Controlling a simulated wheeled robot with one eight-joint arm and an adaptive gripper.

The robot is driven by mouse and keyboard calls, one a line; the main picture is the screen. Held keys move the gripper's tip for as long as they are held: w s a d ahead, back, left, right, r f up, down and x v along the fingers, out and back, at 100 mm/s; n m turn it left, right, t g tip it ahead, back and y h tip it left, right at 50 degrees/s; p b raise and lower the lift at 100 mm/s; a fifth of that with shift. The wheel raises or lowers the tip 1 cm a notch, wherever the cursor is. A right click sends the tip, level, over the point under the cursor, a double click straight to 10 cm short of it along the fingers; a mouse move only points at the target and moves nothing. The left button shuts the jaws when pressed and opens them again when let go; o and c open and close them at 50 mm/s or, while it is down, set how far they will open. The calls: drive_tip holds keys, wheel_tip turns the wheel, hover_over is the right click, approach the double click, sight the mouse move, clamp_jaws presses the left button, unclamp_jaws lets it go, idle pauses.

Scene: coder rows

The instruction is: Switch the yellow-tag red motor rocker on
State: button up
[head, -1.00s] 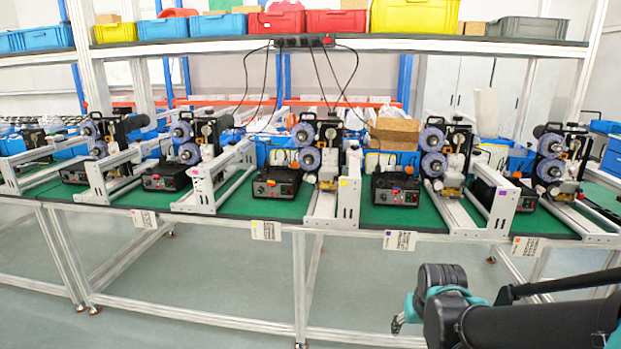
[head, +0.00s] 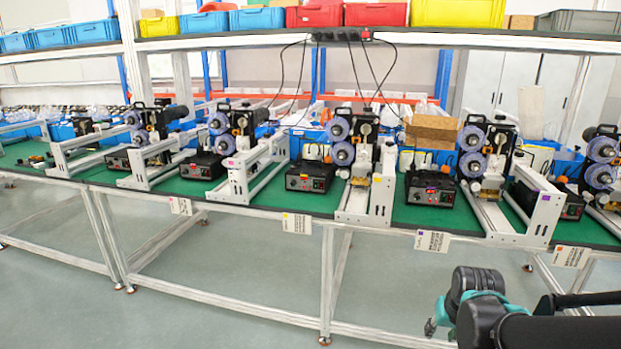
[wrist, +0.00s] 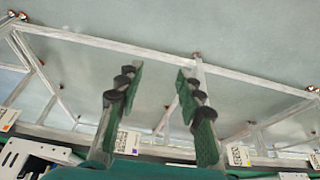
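A tag with a yellow mark (head: 297,223) hangs on the table's front edge in the head view. Behind it stands a black control box (head: 311,177) with small red spots on its front; the rocker's position is too small to tell. The machine beside the box carries a small yellow square (head: 377,178). My gripper (head: 432,326) is low at the right of the head view, in front of the table and well apart from that box. In the wrist view my gripper (wrist: 160,75) has its two green-padded fingers spread, with nothing between them.
Similar boxes stand along the green tabletop, including one right of the yellow square (head: 430,190) and one to the left (head: 202,166). White machine frames (head: 232,178) jut forward between them. Overhead is a shelf (head: 270,42) with bins. The floor before the table is clear.

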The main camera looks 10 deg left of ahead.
clamp_jaws()
idle(1.2)
